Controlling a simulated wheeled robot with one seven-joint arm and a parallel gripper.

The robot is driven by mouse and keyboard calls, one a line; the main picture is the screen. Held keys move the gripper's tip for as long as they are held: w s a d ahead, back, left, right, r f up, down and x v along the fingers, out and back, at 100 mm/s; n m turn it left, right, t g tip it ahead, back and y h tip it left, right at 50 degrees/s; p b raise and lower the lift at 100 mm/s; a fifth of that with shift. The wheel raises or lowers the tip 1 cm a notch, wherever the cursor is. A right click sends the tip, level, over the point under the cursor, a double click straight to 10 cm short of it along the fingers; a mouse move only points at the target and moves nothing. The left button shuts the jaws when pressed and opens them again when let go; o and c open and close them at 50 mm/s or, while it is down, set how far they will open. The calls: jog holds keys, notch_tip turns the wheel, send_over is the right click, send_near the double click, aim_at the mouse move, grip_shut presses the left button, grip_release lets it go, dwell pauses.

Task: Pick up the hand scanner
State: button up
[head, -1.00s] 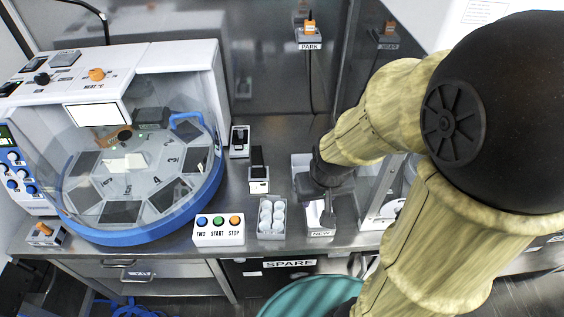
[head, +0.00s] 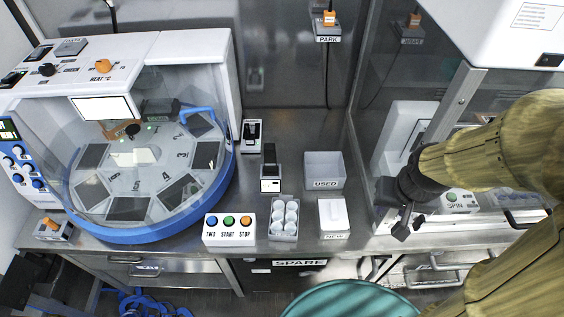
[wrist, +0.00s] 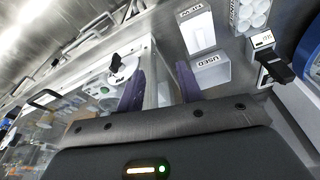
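No item is labelled as a hand scanner. The likeliest is a black-topped device in a small white stand (head: 270,170), upright on the steel bench left of the USED bin; it also shows in the wrist view (wrist: 274,65). A similar dark device in a pale cradle (head: 251,137) stands just behind it. I cannot tell for sure which is the scanner. My gripper (head: 402,222) is well to the right of both, in front of the SPIN machine. In the wrist view its two fingers (wrist: 158,85) are apart with nothing held between them.
The USED bin (head: 324,170), NEW box (head: 333,216), a tray of white cups (head: 284,219) and the button box (head: 229,230) stand on the bench. A blue-rimmed carousel (head: 150,236) fills the left. The SPIN machine (head: 480,200) and a glass panel are right. Bare steel lies behind the bins.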

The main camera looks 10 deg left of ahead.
jog(key=shift+o, duration=2.5)
jog(key=shift+w+a+f, duration=0.15)
jog(key=w+a+f+t+b, duration=0.2)
jog(key=a+f+t, duration=0.1)
jog(key=a+f, duration=0.2)
jog(key=w+a+f+t+y+b, duration=0.1)
jog(key=w+a+f+t+b, duration=0.1)
jog(key=a, duration=0.8)
jog(key=w+a+f+t+b, duration=0.2)
jog(key=w+a+f+t, duration=0.2)
jog(key=a+f, duration=0.4)
jog(key=shift+w+a+t, duration=0.15)
jog(key=shift+a+t, duration=0.05)
jog(key=shift+t, duration=0.6)
jog(key=s+a+n+t+y, duration=0.1)
jog(key=s+a+t+y+b, duration=0.1)
jog(key=s+a, duration=0.1)
jog(key=s+a+n+t+y, duration=0.1)
jog(key=s+a+t, duration=0.1)
jog(key=shift+r+n, duration=0.25)
jog(key=shift+n, duration=0.05)
jog(key=shift+s+r, duration=0.1)
jog(key=shift+s, duration=0.05)
jog(key=shift+r, duration=0.1)
